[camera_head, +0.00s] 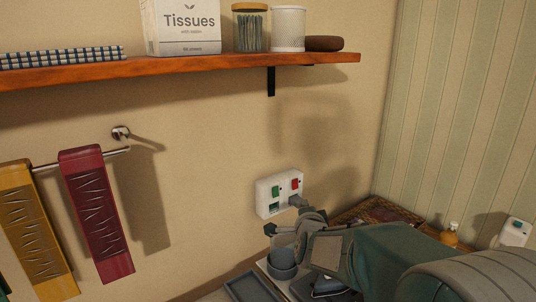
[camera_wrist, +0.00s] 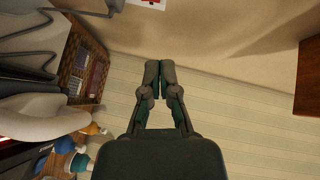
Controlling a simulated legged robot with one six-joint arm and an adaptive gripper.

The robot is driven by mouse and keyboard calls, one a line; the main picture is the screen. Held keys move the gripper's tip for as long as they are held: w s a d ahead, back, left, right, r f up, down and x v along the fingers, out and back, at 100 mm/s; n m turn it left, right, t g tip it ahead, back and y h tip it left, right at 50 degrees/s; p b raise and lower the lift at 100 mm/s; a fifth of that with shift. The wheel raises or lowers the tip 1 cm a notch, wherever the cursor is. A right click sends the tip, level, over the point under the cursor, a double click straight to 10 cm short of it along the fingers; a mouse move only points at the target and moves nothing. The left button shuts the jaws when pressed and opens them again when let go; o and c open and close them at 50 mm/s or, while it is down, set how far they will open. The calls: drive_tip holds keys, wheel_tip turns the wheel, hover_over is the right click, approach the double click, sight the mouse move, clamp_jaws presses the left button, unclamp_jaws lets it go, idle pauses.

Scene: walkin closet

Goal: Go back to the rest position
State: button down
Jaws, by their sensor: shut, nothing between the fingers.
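My gripper shows in the wrist view (camera_wrist: 159,72) with its two fingers together and nothing between them. In the head view my gripper (camera_head: 298,222) is at the lower middle, at the end of my grey-green arm, which reaches in from the lower right. It is in front of the wall below a white switch panel (camera_head: 263,198) with a green and a red switch. A grey plug-like piece sits at the panel's right side; I cannot tell whether my gripper touches it. My arm hides part of the surface below.
A wooden shelf (camera_head: 180,68) with a tissue box (camera_head: 183,28) and jars crosses the wall above. A yellow towel (camera_head: 35,235) and a red towel (camera_head: 97,215) hang at left. A wicker tray (camera_wrist: 78,62), bottles and a grey cup (camera_head: 282,258) stand below.

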drive_tip(key=s+d+f+n+g, duration=0.1)
drive_tip(key=s+n+g, duration=0.4)
drive_tip(key=s, duration=1.2)
drive_tip(key=s+d+f+n+g+y, duration=0.1)
drive_tip(key=s+n+g, duration=0.4)
drive_tip(key=s+n, duration=0.6)
drive_tip(key=s+d, duration=0.1)
drive_tip(key=s, duration=0.6)
drive_tip(key=shift+d+f+g, duration=0.15)
drive_tip(key=shift+f+g, duration=0.05)
drive_tip(key=shift+g, duration=0.2)
